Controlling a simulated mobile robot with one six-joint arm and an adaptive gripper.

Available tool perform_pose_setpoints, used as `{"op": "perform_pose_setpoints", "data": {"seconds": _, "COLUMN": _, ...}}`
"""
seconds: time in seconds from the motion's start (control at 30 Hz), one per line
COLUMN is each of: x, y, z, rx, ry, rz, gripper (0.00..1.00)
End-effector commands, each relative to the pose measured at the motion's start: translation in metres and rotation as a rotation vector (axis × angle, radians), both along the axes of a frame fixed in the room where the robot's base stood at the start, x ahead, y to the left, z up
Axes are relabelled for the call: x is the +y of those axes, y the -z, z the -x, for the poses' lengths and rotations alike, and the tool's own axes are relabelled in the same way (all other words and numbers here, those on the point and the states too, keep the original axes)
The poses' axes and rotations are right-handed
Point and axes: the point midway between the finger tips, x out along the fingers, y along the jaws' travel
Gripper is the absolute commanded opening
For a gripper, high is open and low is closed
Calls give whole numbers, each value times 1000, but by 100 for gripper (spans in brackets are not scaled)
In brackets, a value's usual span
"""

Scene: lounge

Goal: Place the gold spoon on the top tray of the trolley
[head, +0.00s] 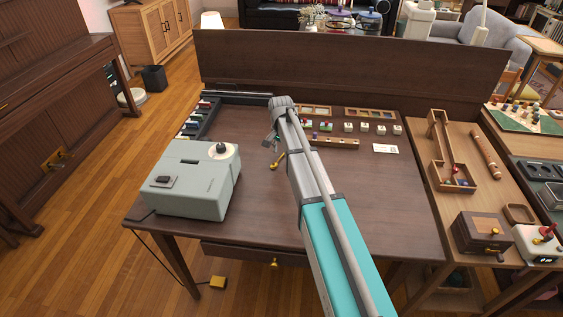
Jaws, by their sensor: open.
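A small gold item (278,161), which looks like the gold spoon, lies on the dark wooden desk (370,205) near its middle. My gripper (268,142) is open, above the desk and just beyond the gold item in the picture. My arm comes in from the bottom and hides part of the desk right of the item. I cannot tell whether the fingers touch anything. No trolley with a top tray can be made out in this view.
A grey-green box device (188,190) stands on the desk's left side. Small blocks, wooden trays and a white card (385,148) lie toward the back right. A raised panel (350,70) closes the desk's back. A lighter table (455,205) with wooden boxes stands right.

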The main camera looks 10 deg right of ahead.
Motion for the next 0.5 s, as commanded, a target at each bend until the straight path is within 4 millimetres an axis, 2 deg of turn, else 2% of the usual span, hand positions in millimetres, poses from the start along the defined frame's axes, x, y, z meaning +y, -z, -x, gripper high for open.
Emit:
{"op": "perform_pose_setpoints", "data": {"seconds": 0.03, "x": 0, "y": 8, "z": 0, "rx": 0, "ry": 0, "rz": 0, "gripper": 54}}
{"op": "perform_pose_setpoints", "data": {"seconds": 0.2, "x": 0, "y": 18, "z": 0, "rx": 0, "ry": 0, "rz": 0, "gripper": 54}}
{"op": "perform_pose_setpoints", "data": {"seconds": 0.5, "x": -1, "y": 21, "z": 0, "rx": 0, "ry": 1, "rz": 0, "gripper": 54}}
